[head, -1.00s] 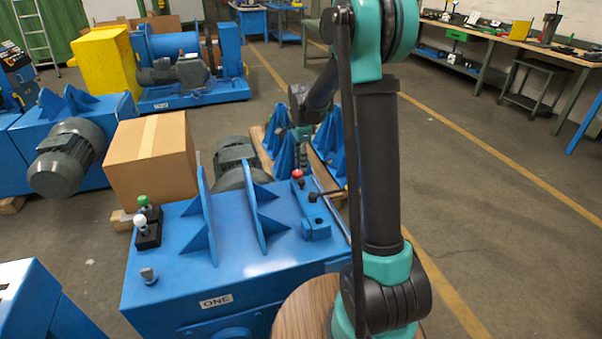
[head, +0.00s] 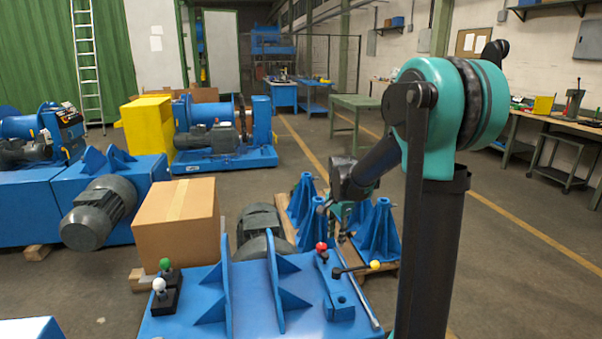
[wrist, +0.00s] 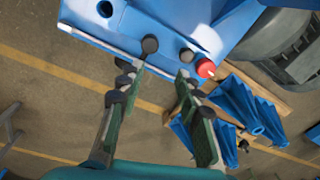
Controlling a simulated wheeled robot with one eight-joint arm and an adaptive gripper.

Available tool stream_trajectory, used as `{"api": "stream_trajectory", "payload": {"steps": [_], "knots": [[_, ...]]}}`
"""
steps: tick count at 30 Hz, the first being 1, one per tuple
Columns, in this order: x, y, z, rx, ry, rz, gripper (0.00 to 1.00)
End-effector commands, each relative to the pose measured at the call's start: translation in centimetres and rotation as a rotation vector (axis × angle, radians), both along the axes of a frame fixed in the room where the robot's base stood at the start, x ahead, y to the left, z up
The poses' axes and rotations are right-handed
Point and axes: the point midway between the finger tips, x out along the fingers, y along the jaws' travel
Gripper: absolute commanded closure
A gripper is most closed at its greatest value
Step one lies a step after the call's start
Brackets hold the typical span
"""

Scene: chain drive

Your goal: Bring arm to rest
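My arm rises at the right of the head view, its upper link upright and its forearm reaching away to the left. My gripper (wrist: 155,75) shows in the wrist view with its two fingers apart and nothing between them. In the head view its fingers are small and hard to make out against the blue stands. It hangs over the far right edge of the blue machine (head: 255,315). A red knob (head: 321,247) and a lever with a yellow knob (head: 375,265) stand on that edge. The red knob also shows in the wrist view (wrist: 205,68), right of the fingertips.
Several blue stands (head: 376,232) on a pallet are behind my gripper. A cardboard box (head: 177,225) and green and white knobs (head: 159,285) are left. A yellow box (head: 147,127) and blue winch are farther back. The floor at right is open up to the workbench (head: 560,122).

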Motion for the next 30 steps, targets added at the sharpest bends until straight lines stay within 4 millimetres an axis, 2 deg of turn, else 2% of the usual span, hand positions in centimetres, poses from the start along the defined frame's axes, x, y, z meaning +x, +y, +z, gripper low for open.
{"api": "stream_trajectory", "payload": {"steps": [1,7,12,18,24,30], "knots": [[-2.1,-0.7,0.0,-0.005,-0.022,0.07,0.65],[-8.9,-2.7,-0.6,-0.048,-0.108,0.378,0.65],[-14.7,-4.1,-2.1,-0.109,-0.178,0.636,0.65],[-20.4,-5.1,-4.4,-0.192,-0.238,0.893,0.65],[-23.0,-5.5,-5.6,-0.242,-0.262,1.022,0.65],[-23.2,-5.6,-5.8,-0.25,-0.265,1.042,0.65]]}}
